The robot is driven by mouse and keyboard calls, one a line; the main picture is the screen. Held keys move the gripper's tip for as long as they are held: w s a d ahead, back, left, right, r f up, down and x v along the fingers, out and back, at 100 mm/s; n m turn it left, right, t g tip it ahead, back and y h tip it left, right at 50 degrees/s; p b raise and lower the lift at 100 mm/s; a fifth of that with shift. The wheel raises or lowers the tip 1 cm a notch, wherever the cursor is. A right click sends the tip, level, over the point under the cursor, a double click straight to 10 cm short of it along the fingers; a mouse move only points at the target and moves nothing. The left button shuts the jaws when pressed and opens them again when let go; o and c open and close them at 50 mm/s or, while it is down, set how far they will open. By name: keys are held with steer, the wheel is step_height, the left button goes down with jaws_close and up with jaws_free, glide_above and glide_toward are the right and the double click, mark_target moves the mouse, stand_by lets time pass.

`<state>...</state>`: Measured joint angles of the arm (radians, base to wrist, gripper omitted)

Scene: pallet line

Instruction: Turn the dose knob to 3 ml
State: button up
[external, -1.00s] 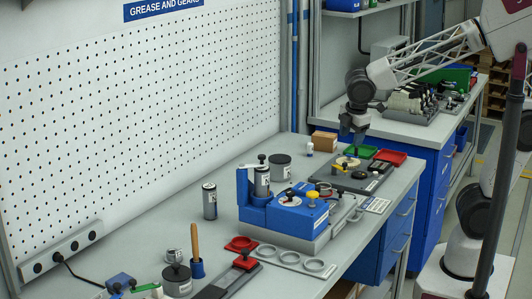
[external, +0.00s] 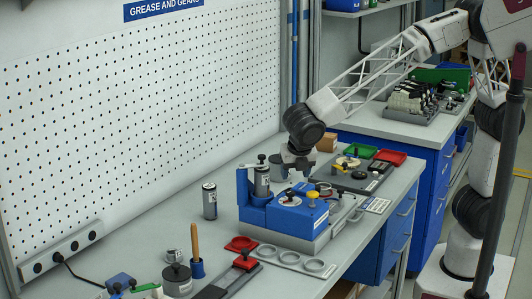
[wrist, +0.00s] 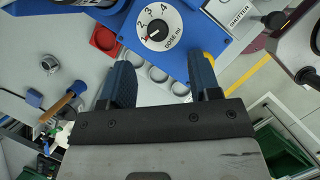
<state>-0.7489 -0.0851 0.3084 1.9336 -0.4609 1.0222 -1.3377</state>
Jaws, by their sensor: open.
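The dose knob is a small dark knob on a white dial (wrist: 160,24) marked 1 to 4 and "DOSE ml". Its red pointer appears to be near the 1. The dial sits on top of the blue machine (external: 310,218) in the external view. My gripper (wrist: 160,60) is open and empty in the wrist view, with its two fingers apart and the dial beyond their tips. In the external view my gripper (external: 298,172) hangs just above the machine, near the dial. I cannot tell its exact height over the knob.
A yellow knob (external: 312,196) is close to the dial's right. A clear cylinder (external: 262,182) stands at the machine's left. A dark can (external: 209,201) stands left on the bench.

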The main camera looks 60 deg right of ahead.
mark_target(290, 192)
steer(key=shift+a, duration=0.25)
steer(key=shift+f, duration=0.1)
steer(key=shift+x, duration=3.85)
steer(key=c, duration=0.9)
